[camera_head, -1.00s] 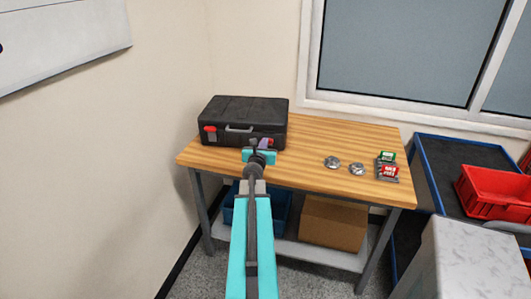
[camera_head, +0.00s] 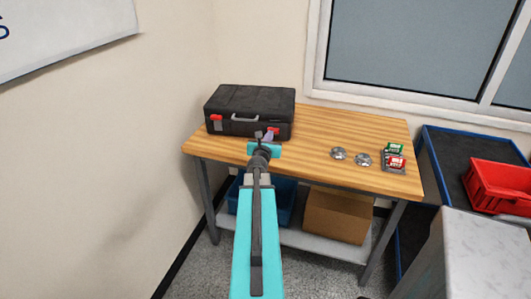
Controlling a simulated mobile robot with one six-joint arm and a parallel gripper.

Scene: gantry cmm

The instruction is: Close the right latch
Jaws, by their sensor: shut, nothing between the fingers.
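A black case (camera_head: 248,103) with its lid down sits at the left end of the wooden table (camera_head: 310,146). Its front carries a grey handle (camera_head: 244,118), a red left latch (camera_head: 215,119) and a red right latch (camera_head: 274,131). My gripper (camera_head: 266,136) is in front of the case at the right latch and partly covers it. The gripper is shut with nothing in it. I cannot tell whether it touches the latch, or whether that latch is open or closed.
Two round metal parts (camera_head: 339,154) and small red and green items (camera_head: 395,157) lie on the right of the table. A blue bin (camera_head: 281,203) and a cardboard box (camera_head: 337,214) stand on the lower shelf. A blue-edged cart (camera_head: 469,150) with a red bin (camera_head: 500,187) is at the right.

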